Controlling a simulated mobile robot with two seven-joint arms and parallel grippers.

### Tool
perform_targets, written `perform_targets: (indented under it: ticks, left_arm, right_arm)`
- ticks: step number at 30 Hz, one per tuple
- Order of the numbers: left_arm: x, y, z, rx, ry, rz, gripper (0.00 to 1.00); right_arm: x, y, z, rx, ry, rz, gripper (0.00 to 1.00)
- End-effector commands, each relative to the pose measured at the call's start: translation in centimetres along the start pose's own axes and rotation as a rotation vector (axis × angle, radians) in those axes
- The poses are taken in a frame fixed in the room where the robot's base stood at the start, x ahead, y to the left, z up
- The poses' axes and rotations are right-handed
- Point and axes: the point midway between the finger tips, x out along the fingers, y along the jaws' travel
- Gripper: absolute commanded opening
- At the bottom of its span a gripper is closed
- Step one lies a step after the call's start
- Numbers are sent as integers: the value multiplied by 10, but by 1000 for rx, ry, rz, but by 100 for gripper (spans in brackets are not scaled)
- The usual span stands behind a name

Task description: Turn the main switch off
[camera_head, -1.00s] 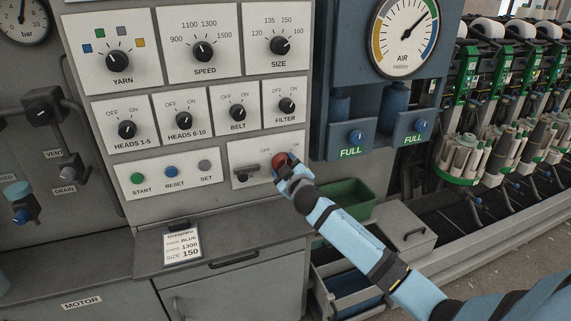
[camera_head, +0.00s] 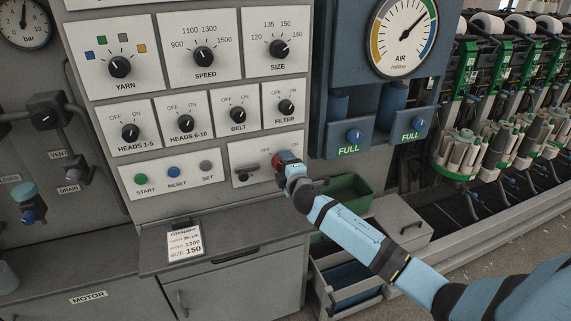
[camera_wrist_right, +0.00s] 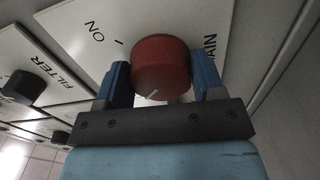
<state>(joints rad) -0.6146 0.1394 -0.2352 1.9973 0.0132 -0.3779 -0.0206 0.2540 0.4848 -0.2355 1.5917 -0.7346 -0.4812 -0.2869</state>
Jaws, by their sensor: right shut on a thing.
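The main switch is a red round knob (camera_head: 286,156) at the right end of the lowest panel row. It fills the space between my fingers in the right wrist view (camera_wrist_right: 160,62). My right gripper (camera_head: 288,164) is shut on this knob, with one blue finger on each side (camera_wrist_right: 162,78). A white mark shows on the knob's lower edge in the wrist view, pointing away from the ON label (camera_wrist_right: 97,32). The fingers hide part of the knob in the head view. The OFF label is not in the wrist view. My left gripper is not in view.
A small dark latch-like part (camera_head: 245,175) sits left of the knob. The filter knob (camera_head: 286,107) is above. Blue air units (camera_head: 354,136) hang to the right.

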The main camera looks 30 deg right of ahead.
Motion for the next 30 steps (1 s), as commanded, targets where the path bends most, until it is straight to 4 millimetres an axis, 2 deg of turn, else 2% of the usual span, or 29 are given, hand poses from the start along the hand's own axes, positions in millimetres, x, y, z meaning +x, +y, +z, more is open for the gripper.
perform_targets:
  ticks: [7,21,22,24,25,30]
  left_arm:
    - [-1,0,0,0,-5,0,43]
    - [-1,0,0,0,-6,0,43]
    - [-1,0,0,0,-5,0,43]
    - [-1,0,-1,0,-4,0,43]
    - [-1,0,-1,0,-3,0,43]
    - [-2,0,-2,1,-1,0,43]
  right_arm:
    - [0,0,-1,-64,2,-1,38]
    - [0,-1,-1,-76,1,-1,39]
    - [0,-1,0,-76,1,-1,67]
    - [0,-1,0,-75,1,-1,83]
    - [0,-1,0,-75,1,-1,87]
    - [0,0,0,-74,1,-1,87]
